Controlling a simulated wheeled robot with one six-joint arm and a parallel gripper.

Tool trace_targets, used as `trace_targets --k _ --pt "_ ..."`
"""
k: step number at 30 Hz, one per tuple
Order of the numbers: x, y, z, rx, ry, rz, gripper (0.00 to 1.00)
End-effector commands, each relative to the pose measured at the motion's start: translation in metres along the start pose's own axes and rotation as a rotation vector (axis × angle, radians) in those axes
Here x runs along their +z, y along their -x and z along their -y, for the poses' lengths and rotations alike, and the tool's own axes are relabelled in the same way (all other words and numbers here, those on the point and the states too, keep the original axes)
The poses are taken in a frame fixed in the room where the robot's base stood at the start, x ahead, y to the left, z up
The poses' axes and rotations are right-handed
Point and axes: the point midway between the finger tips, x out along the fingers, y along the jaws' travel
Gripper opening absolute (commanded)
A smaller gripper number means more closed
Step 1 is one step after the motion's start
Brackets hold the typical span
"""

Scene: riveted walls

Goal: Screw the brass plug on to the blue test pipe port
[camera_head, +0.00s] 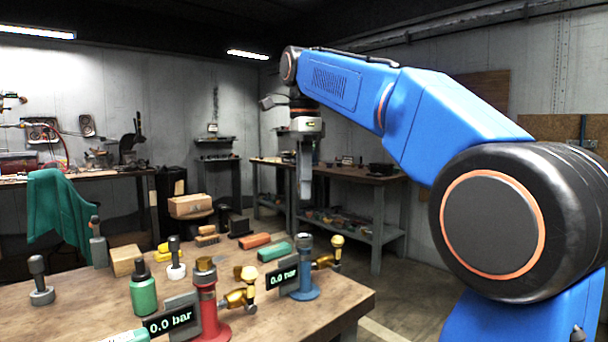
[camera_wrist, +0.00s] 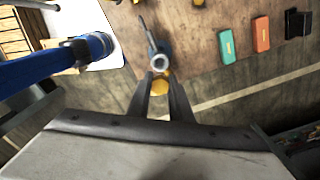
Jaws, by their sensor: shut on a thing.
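The blue test pipe (camera_head: 305,268) stands upright on the bench beside a 0.0 bar display (camera_head: 283,280). Its round grey port (camera_wrist: 158,62) faces up and looks uncovered in the wrist view. My gripper (camera_head: 305,198) points straight down above this pipe, with a visible gap between fingertips and port. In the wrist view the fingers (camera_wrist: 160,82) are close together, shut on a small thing. A brass-yellow round shape (camera_wrist: 160,88) shows between them and appears to be the brass plug. The fingers partly hide it, and its tilt cannot be told.
A red test pipe (camera_head: 208,305) with a brass top stands to the left with its own display. Brass valve fittings (camera_head: 328,262) stick out beside the pipes. A green bottle (camera_head: 143,292) and coloured blocks (camera_head: 274,251) are around them. The air above the bench is clear.

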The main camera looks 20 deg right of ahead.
Motion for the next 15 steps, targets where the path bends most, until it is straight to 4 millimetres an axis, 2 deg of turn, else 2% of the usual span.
trace_targets --k 15 --pt "0.0 -0.042 -0.001 0.001 0.0 0.0 0.0"
